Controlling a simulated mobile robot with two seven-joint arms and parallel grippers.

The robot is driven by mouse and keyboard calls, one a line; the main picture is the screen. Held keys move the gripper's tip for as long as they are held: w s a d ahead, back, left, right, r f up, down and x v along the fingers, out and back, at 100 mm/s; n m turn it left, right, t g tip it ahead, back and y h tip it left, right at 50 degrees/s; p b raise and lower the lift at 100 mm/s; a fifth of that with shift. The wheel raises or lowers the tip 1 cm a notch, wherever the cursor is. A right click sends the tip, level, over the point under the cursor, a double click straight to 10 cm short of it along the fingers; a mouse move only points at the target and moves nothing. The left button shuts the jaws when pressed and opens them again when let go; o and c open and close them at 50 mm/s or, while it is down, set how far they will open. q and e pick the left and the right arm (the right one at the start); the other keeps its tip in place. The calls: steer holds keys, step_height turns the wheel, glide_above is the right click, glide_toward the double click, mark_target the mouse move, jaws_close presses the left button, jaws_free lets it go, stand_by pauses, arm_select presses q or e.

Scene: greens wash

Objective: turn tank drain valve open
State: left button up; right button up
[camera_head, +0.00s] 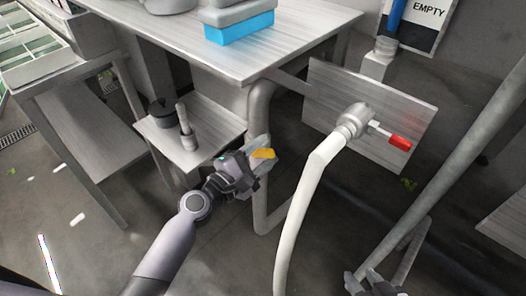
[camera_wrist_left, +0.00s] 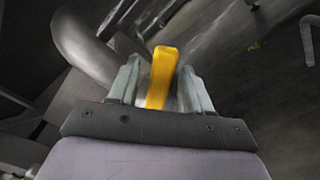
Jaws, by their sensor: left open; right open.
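A yellow valve handle (camera_head: 264,154) sits by the grey drain pipe (camera_head: 260,203) under the steel table. I take it as the tank drain valve; its body is hidden behind my gripper. My left gripper (camera_head: 258,152) is at the handle with its jaws open. In the left wrist view the yellow handle (camera_wrist_left: 162,75) stands between the two open fingers (camera_wrist_left: 160,80), with a small gap visible at its left. Contact on the right side is hard to tell. My right gripper (camera_head: 372,283) is open at the bottom edge, away from the valve, partly cut off.
A red-handled valve (camera_head: 400,143) with a pale hose (camera_head: 296,215) is mounted at a steel panel (camera_head: 330,88) on the right. A low shelf (camera_head: 205,153) holds a dark pot (camera_head: 162,112). A diagonal pipe (camera_head: 470,140) crosses at right. Floor is clear below.

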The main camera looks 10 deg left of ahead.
arm_select(q)
steer(key=v, duration=0.6)
steer(key=shift+s+a, duration=0.25)
steer(key=shift+s, duration=0.05)
